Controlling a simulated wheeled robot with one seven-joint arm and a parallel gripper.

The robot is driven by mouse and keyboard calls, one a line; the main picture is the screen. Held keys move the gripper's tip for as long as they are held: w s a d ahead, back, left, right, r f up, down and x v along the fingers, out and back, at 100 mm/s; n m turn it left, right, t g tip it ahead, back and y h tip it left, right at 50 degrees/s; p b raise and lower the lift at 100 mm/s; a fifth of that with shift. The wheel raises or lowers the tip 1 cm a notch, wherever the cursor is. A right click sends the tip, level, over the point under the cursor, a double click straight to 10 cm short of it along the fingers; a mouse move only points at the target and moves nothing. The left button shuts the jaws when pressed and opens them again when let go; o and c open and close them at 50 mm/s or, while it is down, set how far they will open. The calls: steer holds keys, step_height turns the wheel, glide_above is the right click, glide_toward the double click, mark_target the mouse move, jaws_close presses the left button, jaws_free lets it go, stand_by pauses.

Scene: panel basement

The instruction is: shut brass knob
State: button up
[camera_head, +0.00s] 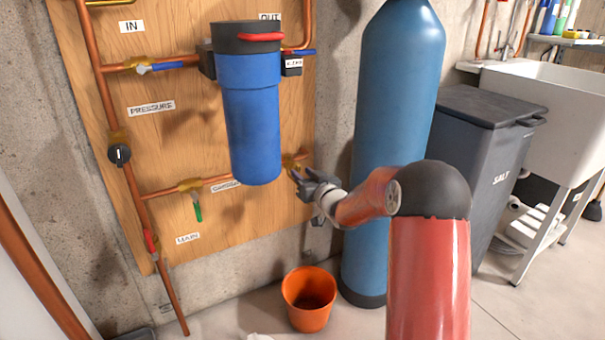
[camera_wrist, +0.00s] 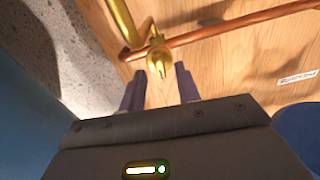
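The brass knob (camera_wrist: 158,60) sits on a brass fitting at the copper pipe's end, low on the wooden panel. In the head view the brass fitting (camera_head: 291,162) shows just right of the blue filter housing, partly hidden by my gripper. My gripper (camera_wrist: 160,72) is open, with its two fingers apart. In the wrist view the knob lies between and slightly beyond the fingertips, and I see no clear contact. In the head view my gripper (camera_head: 300,176) is close in front of the fitting.
The blue filter housing (camera_head: 250,120) hangs close left of my gripper. A tall blue tank (camera_head: 392,110) stands to the right. An orange bucket (camera_head: 308,300) is on the floor below. Other valves, including a green-handled one (camera_head: 197,208), are on the panel to the left.

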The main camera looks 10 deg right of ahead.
steer(key=shift+w+a, duration=0.2)
steer(key=shift+w, duration=0.4)
jaws_close()
